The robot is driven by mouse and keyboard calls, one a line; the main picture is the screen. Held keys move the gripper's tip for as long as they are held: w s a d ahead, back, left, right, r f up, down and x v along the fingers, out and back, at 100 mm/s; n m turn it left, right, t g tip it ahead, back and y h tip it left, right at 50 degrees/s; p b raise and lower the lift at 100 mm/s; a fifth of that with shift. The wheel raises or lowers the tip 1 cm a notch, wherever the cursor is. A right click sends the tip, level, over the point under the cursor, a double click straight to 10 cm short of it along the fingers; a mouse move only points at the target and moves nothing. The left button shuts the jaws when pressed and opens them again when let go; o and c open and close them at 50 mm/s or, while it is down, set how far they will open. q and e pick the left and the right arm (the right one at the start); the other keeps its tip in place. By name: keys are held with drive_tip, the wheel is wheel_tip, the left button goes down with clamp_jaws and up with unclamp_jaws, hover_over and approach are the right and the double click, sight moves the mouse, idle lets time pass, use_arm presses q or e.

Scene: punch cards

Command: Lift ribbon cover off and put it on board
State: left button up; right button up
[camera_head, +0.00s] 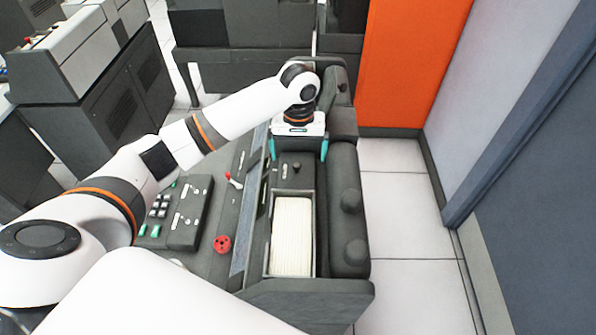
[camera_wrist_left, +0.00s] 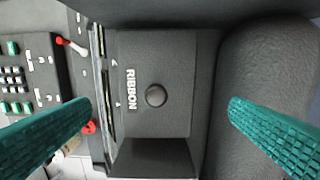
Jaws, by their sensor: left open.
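The ribbon cover (camera_head: 285,182) is a dark grey plate with a round knob, set in the top of the grey machine. In the left wrist view the cover (camera_wrist_left: 190,70) carries the white word RIBBON beside its knob (camera_wrist_left: 156,95). My left gripper (camera_head: 298,152) is open and empty above the cover, pointing down. In the wrist view its teal fingers stand wide apart on either side of the cover and knob. I cannot tell which surface is the board. My right gripper is not in view.
An open bay holding a stack of cream cards (camera_head: 292,235) lies in front of the cover. A dark keypad (camera_head: 178,212), a red-tipped lever (camera_head: 234,180) and a red knob (camera_head: 222,244) are to the left. Rounded black housings (camera_head: 347,225) border the right side. An orange panel (camera_head: 408,60) stands behind.

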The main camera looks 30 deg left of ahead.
sight(296, 164)
use_arm(q)
drive_tip(key=shift+s+f, duration=0.2)
drive_tip(key=shift+f, duration=1.1)
drive_tip(key=f, duration=0.1)
drive_tip(key=f+p, duration=0.1)
drive_tip(key=f, duration=0.1)
drive_tip(key=f+p, duration=0.1)
drive_tip(key=shift+w+a+f, duration=0.1)
drive_tip(key=shift+a+f, duration=0.05)
drive_tip(key=shift+a, duration=0.1)
drive_tip(key=shift+f, duration=0.5)
drive_tip(key=c, duration=0.8)
